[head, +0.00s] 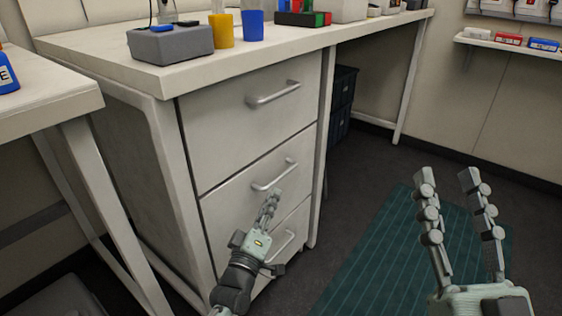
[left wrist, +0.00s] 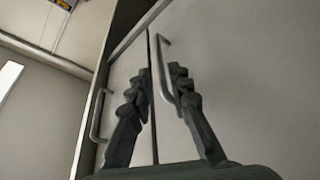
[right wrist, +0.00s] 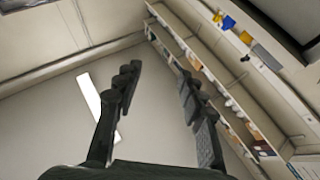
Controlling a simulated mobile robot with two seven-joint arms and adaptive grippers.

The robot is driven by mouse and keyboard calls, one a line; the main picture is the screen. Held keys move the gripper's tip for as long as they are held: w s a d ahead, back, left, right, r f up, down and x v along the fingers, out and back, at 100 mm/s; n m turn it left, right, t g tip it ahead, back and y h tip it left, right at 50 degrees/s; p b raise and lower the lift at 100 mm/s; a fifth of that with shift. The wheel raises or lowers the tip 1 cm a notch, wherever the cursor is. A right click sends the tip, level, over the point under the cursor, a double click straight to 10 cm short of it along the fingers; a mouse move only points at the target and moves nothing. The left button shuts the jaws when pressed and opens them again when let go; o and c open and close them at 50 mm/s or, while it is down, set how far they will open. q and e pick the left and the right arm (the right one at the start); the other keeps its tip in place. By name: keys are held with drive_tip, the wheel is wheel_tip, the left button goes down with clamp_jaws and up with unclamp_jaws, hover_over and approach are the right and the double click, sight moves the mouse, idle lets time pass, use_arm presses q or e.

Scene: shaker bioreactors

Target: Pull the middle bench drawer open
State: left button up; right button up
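The bench has a stack of three pale drawers. The middle drawer (head: 235,192) looks shut, its front in line with the others. Its grey bar handle (head: 275,178) is also in the left wrist view (left wrist: 163,55). My left gripper (head: 270,198) is just below and in front of this handle. In the left wrist view its fingers (left wrist: 160,75) are apart, with the handle close to the right finger; I cannot tell whether they touch. My right gripper (head: 447,175) is open and empty, well right of the drawers, fingers pointing up.
The top drawer (head: 225,115) and bottom drawer (head: 265,255) are also shut. A grey box (head: 170,43), a yellow cup (head: 221,30) and a blue cup (head: 253,24) stand on the bench. Another table (head: 45,105) is at left. A green mat (head: 375,262) lies on the floor at right.

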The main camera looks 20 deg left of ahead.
sight(281, 175)
use_arm(q)
drive_tip(key=b+x, duration=0.1)
drive_tip(key=x, duration=0.7)
use_arm(e)
drive_tip(key=shift+s+d+r+t+y, duration=0.15)
drive_tip(key=shift+s+d+r+t, duration=0.05)
drive_tip(key=shift+r+t, duration=0.25)
drive_tip(key=shift+s+d+r+t+y, duration=0.15)
drive_tip(key=shift+s+r+t, duration=0.05)
drive_tip(key=shift+r+t, duration=0.2)
use_arm(q)
clamp_jaws()
